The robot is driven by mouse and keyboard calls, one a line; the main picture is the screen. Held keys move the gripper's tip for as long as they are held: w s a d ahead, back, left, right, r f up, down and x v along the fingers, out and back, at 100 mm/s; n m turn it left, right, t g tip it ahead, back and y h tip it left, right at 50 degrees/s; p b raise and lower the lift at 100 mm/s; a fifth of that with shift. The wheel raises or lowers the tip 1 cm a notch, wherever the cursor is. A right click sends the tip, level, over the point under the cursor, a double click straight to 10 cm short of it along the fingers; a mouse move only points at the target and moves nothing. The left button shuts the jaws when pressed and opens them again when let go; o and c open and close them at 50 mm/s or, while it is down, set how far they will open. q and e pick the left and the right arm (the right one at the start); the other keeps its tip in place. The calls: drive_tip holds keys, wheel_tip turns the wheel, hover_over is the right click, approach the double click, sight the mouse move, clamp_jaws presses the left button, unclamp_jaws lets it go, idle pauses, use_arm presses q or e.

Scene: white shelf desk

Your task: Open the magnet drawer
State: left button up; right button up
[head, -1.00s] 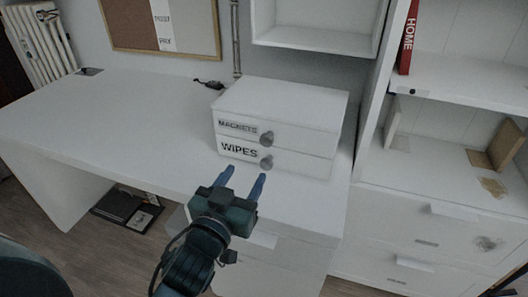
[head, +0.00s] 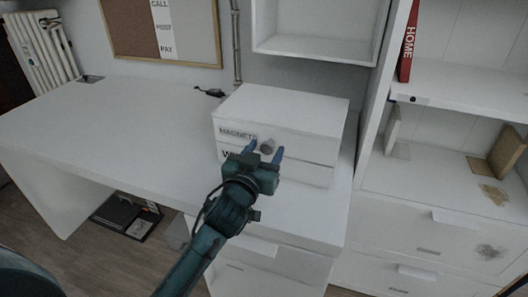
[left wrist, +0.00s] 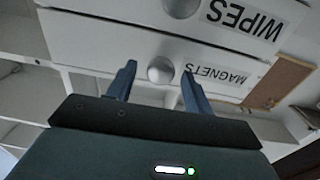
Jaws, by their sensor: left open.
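A white two-drawer box stands on the desk. Its upper drawer (head: 302,149) is labelled MAGNETS, has a round grey knob (head: 267,146) and looks closed. The lower drawer (head: 310,174) is labelled WIPES, and my gripper hides most of that label and its knob. My left gripper (head: 265,148) is open in front of the magnet drawer, with its fingertips either side of the knob. In the left wrist view, which is upside down, the magnet knob (left wrist: 161,70) lies between the open fingers (left wrist: 158,78), without visible contact. My right gripper is not in view.
The white desk (head: 120,120) is mostly clear to the left of the box. A wall shelf (head: 315,45) hangs above it. A tall shelf unit (head: 440,190) stands to the right. A small dark object (head: 209,92) lies behind the box.

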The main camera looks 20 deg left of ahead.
use_arm(q)
drive_tip(key=shift+c, duration=0.2)
clamp_jaws()
idle(0.3)
